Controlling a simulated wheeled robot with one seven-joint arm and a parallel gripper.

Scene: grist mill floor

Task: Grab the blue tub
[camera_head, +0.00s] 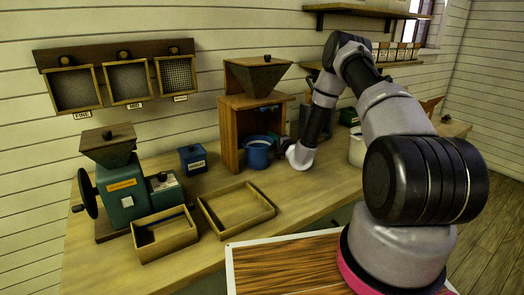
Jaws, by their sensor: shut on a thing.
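The blue tub (258,157) is round, with a pale inside, and stands upright at the front opening of a wooden stand under a hopper. My gripper (282,147) reaches down to its right side and is shut on its rim. The fingers are small and partly hidden by my wrist, so the exact grip is hard to see. I cannot tell whether the tub is lifted from the surface.
The wooden hopper stand (234,130) rises close behind and left of the tub. A small blue labelled box (193,159), a green mill (122,190) and two shallow wooden trays (268,209) are to the left. A white bucket (356,152) stands right of my gripper.

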